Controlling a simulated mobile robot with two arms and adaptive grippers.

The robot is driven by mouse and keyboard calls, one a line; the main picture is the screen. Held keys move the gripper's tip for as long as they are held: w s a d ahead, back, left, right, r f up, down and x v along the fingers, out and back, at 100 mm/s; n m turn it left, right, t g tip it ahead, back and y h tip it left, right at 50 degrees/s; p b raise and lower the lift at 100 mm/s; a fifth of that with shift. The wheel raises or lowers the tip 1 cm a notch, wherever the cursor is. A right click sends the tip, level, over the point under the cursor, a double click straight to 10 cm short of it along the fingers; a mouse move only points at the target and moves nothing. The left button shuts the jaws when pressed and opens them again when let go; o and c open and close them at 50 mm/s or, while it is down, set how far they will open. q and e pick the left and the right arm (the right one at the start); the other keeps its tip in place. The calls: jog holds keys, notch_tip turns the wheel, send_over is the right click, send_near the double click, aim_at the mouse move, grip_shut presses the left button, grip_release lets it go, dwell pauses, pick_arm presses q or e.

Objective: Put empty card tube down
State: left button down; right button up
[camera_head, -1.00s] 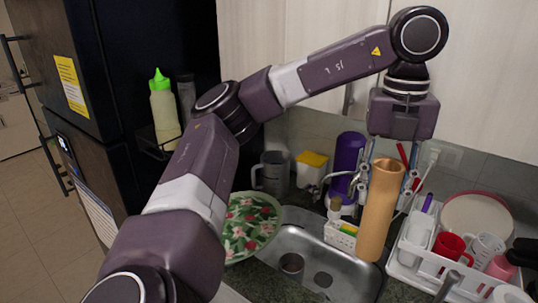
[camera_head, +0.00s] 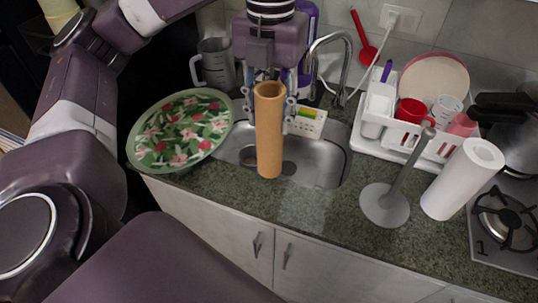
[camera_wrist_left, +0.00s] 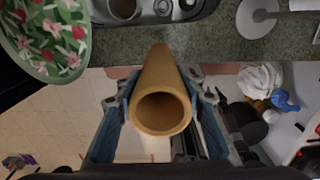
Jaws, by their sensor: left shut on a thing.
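The empty card tube (camera_head: 269,135) is a brown, open-ended cylinder held upright in front of the sink. My left gripper (camera_head: 268,98) is shut on it, with a finger on each side near its upper part. In the left wrist view the tube (camera_wrist_left: 158,75) lies between the blue-lined fingers (camera_wrist_left: 160,112), and its open end faces the camera. Its far end overlaps the counter's front edge there, and floor tiles show beside it. I cannot tell the gap between the tube and the counter. My right gripper is not in view.
The green speckled counter (camera_head: 310,205) has bare room right of the tube. A grey stand (camera_head: 385,207) with a rod and a white paper roll (camera_head: 463,178) stand farther right. A floral tray (camera_head: 175,135) is at left, the sink (camera_head: 325,165) behind, a dish rack (camera_head: 400,148) behind right.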

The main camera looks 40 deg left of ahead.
pick_arm(q)
notch_tip(320, 180, down, 11)
jog(key=p, duration=0.2)
jog(key=shift+f, duration=0.2)
jog(key=shift+f+b, duration=0.2)
jog(key=shift+b, duration=0.1)
jog(key=c, duration=1.3)
grip_release()
jog(key=shift+r, duration=0.1)
jog(key=shift+o, duration=0.2)
